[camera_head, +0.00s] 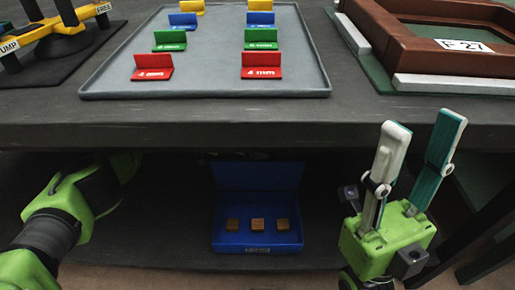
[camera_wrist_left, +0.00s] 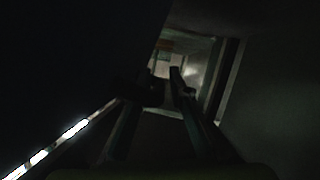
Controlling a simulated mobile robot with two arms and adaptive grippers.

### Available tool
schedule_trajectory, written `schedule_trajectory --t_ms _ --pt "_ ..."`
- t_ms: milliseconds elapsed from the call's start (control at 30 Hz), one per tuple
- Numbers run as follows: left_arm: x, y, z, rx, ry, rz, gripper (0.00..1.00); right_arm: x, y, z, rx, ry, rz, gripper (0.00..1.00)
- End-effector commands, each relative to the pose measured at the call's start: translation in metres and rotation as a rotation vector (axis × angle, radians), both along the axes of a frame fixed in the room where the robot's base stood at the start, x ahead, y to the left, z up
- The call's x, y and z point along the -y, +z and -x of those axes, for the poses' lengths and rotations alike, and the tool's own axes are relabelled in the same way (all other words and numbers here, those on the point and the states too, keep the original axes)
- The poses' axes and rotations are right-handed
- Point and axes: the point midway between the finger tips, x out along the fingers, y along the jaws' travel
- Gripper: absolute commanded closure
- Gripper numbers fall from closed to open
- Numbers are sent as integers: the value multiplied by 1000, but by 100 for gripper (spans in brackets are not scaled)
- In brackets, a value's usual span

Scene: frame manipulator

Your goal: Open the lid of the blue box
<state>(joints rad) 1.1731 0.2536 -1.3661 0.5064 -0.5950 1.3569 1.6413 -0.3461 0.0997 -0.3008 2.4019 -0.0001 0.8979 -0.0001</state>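The blue box (camera_head: 257,243) sits on the lower shelf under the tabletop in the head view. Its lid (camera_head: 257,178) stands raised at the back, so the box is open. Three small brown wooden cubes (camera_head: 257,225) lie inside it. My left arm reaches under the tabletop to the left of the box, and its gripper is hidden in the head view. In the dark left wrist view, the two fingers of my left gripper (camera_wrist_left: 163,78) show faintly; their gap is unclear. My right gripper (camera_head: 421,122) is open and empty, fingers pointing up, right of the box.
A grey tray (camera_head: 205,88) with several coloured card holders lies on the tabletop. A brown frame (camera_head: 420,55) is at the right and a yellow-and-black stand (camera_head: 62,40) at the left. The table's front edge overhangs the shelf.

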Motion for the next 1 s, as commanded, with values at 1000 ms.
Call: schedule_trajectory --t_ms 1000 --pt "-103 42 -16 4 2 1 82 0 0 -1 -2 -1 1 60"
